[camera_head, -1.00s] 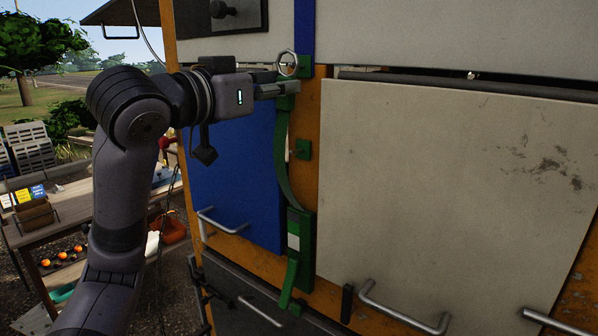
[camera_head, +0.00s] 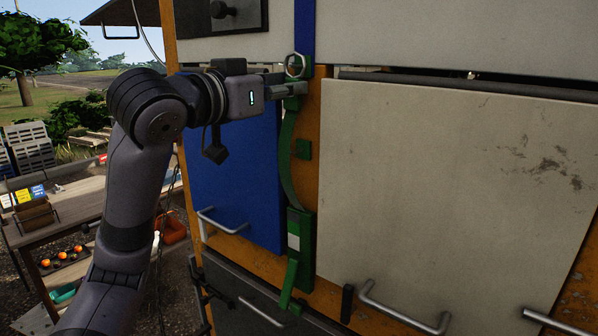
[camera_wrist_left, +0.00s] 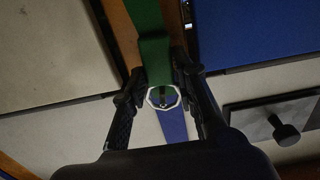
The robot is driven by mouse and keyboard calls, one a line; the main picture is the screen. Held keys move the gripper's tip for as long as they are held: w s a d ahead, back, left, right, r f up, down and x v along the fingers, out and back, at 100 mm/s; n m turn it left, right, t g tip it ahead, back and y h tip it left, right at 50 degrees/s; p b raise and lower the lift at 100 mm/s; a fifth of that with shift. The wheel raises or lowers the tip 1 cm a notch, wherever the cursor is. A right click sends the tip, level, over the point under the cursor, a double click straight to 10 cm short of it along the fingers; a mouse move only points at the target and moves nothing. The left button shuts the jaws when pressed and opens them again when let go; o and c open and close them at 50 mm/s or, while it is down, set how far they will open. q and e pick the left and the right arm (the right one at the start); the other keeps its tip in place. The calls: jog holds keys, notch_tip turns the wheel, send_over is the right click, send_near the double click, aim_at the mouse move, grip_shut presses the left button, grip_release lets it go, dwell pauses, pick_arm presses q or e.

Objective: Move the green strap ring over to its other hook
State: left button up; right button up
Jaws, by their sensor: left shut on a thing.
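The green strap (camera_head: 287,165) rises from its green buckle (camera_head: 300,240) on the orange post. Its pale metal ring (camera_head: 295,65) is at the top, in front of a green upper hook mount (camera_head: 307,70). My left gripper (camera_head: 294,88) is shut on the strap end just below the ring. In the left wrist view the ring (camera_wrist_left: 163,97) shows between the fingers (camera_wrist_left: 160,80), with dark green parts inside its opening. I cannot tell whether it is seated around the upper hook. My right gripper is out of view.
A blue panel (camera_head: 235,180) with a handle lies left of the post, and a large pale panel (camera_head: 440,190) lies right. A dark plate with a knob (camera_head: 219,9) is above the arm. A wooden table (camera_head: 75,205) stands at the left.

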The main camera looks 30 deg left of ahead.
pick_arm(q)
jog(key=shift+w+f, duration=0.5)
jog(key=shift+w, duration=0.15)
dwell(0.8)
jog(key=o, duration=1.2)
jog(key=shift+d, duration=0.1)
jog(key=shift+c, duration=0.2)
jog(key=s, duration=1.2)
jog(key=shift+a, duration=0.45)
